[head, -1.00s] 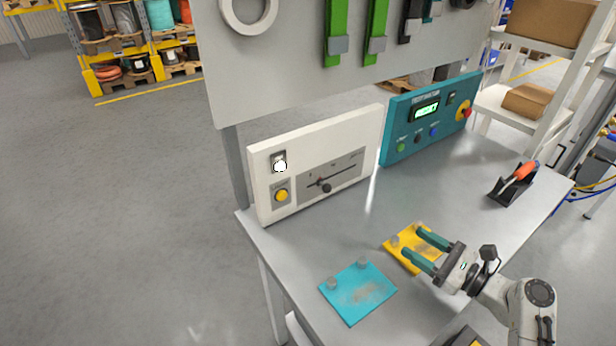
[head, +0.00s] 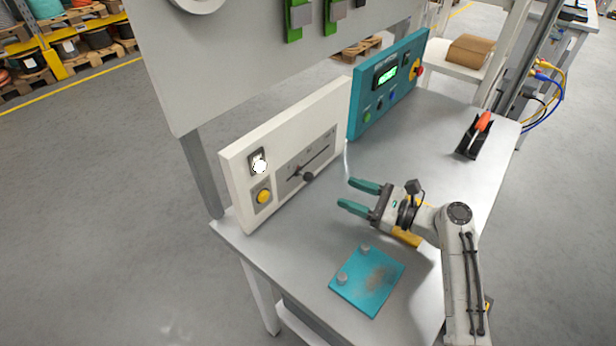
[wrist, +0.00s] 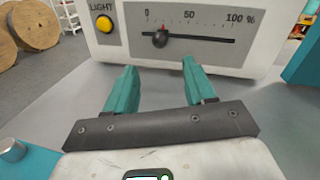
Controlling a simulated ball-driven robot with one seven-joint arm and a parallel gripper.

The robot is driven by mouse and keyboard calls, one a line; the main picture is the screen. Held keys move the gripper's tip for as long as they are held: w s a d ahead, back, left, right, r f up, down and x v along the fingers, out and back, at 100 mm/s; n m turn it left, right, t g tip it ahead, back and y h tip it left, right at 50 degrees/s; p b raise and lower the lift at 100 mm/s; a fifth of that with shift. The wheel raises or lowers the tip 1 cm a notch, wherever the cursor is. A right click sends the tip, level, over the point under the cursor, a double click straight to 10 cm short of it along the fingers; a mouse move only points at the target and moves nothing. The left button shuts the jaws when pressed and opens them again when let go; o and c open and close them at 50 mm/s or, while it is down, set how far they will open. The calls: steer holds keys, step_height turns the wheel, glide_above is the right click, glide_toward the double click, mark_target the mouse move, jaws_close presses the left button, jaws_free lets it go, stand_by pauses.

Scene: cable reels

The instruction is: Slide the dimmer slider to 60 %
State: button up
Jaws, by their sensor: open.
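The dimmer slider's dark round knob (head: 308,176) is on the front of a white panel box (head: 237,170), and it also shows in the wrist view (wrist: 160,40). Its red pointer stands a little right of 0, well below 50, on the 0–50–100 % scale (wrist: 205,24). My gripper (head: 347,194) is open and empty, its two teal fingers pointing at the panel. In the wrist view my fingertips (wrist: 158,66) are below and in front of the knob, one on each side, apart from it.
A yellow button (head: 264,196) under a lit white element is left of the slider. A teal control box (head: 357,105) adjoins the panel on the right. A blue plate (head: 350,290) lies on the bench before my arm. An orange-handled tool (head: 484,122) stands at right.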

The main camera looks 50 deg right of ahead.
mark_target(305, 176)
steer(key=b+x, duration=0.3)
steer(key=x, duration=0.7)
steer(key=shift+w+a, duration=0.1)
steer(key=shift+w, duration=0.1)
steer(key=shift+c, duration=0.2)
jaws_close()
